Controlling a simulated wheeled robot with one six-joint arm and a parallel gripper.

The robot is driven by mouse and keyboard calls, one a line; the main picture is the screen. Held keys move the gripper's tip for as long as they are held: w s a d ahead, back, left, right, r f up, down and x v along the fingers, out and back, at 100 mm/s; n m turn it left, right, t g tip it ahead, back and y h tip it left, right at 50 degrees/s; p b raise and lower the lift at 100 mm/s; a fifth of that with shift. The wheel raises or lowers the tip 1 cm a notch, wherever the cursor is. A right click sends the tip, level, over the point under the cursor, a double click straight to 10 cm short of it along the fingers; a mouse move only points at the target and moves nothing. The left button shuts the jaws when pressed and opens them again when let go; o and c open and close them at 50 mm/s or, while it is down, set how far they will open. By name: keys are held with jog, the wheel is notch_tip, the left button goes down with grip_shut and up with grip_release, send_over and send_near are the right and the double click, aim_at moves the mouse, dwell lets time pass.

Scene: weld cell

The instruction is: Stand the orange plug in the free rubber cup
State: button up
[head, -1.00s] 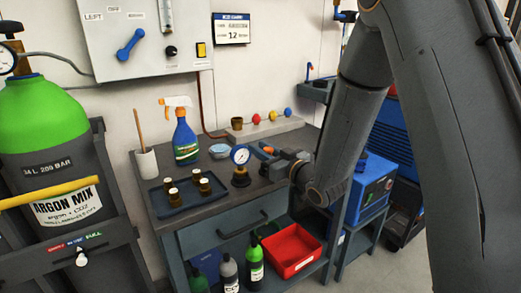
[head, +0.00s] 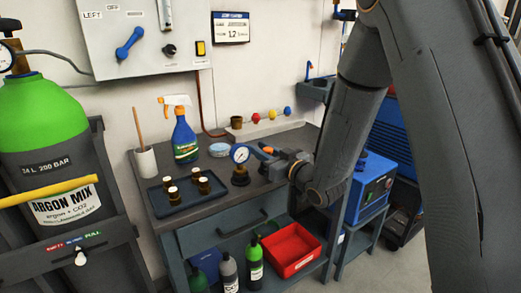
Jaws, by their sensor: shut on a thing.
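The orange plug (head: 268,150) shows as a small orange patch at the jaws of my gripper (head: 264,154), which is shut on it above the workbench. The jaws hide most of the plug, and its tilt is not clear. A dark brown cup (head: 236,122), which looks empty, stands at the left end of a pale rail (head: 262,130) at the back of the bench. It is behind and left of my gripper, apart from it. Red, yellow and blue round plugs sit along the rail to its right.
A dial gauge (head: 240,155) on a brown base stands just left of my gripper. A dark tray (head: 178,212) with several small white-topped jars, a blue spray bottle (head: 184,140) and a pale blue round item (head: 219,150) are on the bench. Bare top lies between gauge and rail.

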jog(key=shift+f, duration=0.35)
jog(key=o, duration=0.7)
jog(key=shift+o, duration=0.2)
jog(key=p+v, duration=0.1)
jog(key=v, duration=1)
dwell(0.4)
